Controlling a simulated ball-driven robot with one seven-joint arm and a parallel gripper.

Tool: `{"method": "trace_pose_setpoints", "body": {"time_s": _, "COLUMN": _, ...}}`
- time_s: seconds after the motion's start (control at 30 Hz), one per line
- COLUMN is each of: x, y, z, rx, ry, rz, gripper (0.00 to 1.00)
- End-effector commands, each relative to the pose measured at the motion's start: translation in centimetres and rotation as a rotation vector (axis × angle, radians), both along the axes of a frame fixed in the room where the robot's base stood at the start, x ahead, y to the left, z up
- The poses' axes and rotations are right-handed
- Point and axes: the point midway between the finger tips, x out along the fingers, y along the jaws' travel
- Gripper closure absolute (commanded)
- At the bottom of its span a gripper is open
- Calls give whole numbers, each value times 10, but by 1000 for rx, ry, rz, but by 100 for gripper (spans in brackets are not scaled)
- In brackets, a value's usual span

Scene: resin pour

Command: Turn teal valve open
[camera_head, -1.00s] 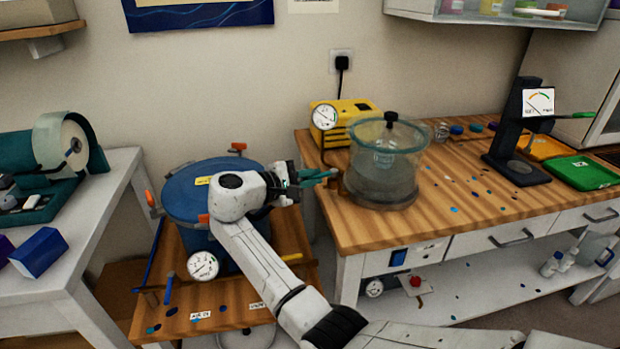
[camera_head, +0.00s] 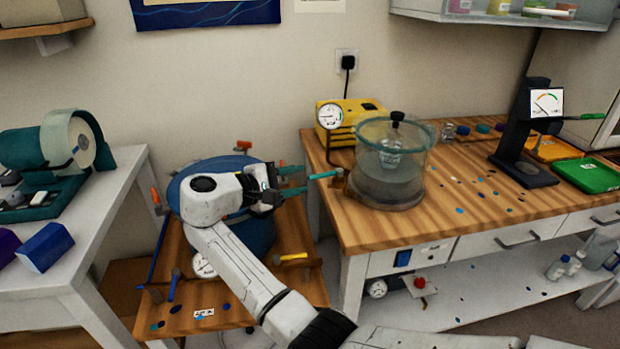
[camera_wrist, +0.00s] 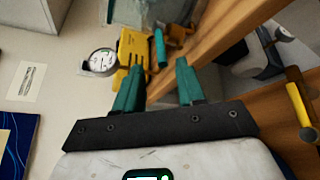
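The teal valve handle (camera_head: 326,174) is a short lever pointing left from a brownish fitting at the left side of the clear round chamber (camera_head: 388,190), near the wooden bench's left edge. The handle also shows in the wrist view (camera_wrist: 159,48), beyond the fingertips and roughly in line with the gap between them. My gripper (camera_head: 305,178) has teal fingers and is to the left of the handle, over the blue drum's right side. In the wrist view my gripper (camera_wrist: 156,75) is open, with nothing between the fingers. A small gap appears between fingertips and handle.
The yellow pump (camera_head: 350,118) with a round gauge stands behind the chamber. The blue drum (camera_head: 262,235) sits on a low wooden stand below my gripper, with a yellow-handled clamp (camera_head: 292,258) at its right. The wooden bench's left edge (camera_head: 318,160) is close to the fingertips.

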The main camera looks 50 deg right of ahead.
Motion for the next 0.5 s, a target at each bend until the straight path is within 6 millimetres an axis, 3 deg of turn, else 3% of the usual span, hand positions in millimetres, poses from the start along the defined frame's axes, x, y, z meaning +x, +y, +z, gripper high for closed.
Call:
{"method": "trace_pose_setpoints", "body": {"time_s": 0.2, "x": 9, "y": 32, "z": 7, "rx": 0, "ry": 0, "rz": 1, "gripper": 61}}
{"method": "trace_pose_setpoints", "body": {"time_s": 0.5, "x": 12, "y": 42, "z": 9, "rx": 0, "ry": 0, "rz": -2, "gripper": 61}}
